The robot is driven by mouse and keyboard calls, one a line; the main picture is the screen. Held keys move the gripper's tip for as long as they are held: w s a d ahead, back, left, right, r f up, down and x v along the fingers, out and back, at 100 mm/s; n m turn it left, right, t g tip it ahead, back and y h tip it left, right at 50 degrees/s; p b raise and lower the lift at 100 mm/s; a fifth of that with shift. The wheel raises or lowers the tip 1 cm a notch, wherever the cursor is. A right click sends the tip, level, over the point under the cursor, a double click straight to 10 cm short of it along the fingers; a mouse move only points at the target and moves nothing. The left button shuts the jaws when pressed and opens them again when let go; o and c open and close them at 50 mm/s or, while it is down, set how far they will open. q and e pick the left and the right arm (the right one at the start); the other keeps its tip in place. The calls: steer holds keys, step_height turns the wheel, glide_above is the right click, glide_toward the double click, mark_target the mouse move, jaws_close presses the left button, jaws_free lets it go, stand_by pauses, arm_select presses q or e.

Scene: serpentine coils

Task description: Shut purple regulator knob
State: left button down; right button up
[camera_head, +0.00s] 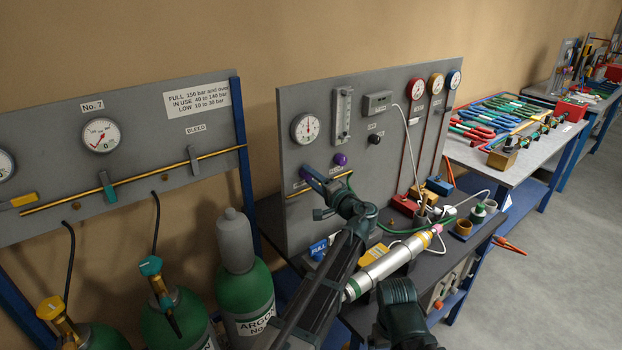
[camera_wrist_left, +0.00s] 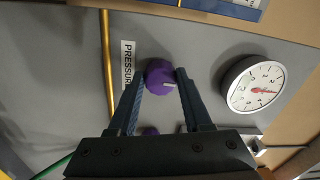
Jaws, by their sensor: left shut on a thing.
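The purple regulator knob (camera_wrist_left: 159,76) is on the grey panel beside a PRESSURE label, below the white dial in the room. In the left wrist view it sits between the fingertips of my left gripper (camera_wrist_left: 162,72), which is shut on it. A light mark shows on the knob's face. In the head view my left gripper (camera_head: 311,176) reaches the panel's lower left and mostly covers this knob.
A white dial (camera_head: 305,128) is above the gripper. A brass pipe (camera_wrist_left: 107,70) runs along the panel below the knob. Green gas cylinders (camera_head: 248,295) stand at left. A silver cylinder (camera_head: 385,266) and small blocks lie on the bench. My other arm shows at bottom right.

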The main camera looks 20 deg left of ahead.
arm_select(q)
steer(key=shift+s+f+n, duration=0.1)
steer(key=shift+n, duration=0.2)
stand_by(0.4)
steer(key=shift+c, duration=1.7)
jaws_free()
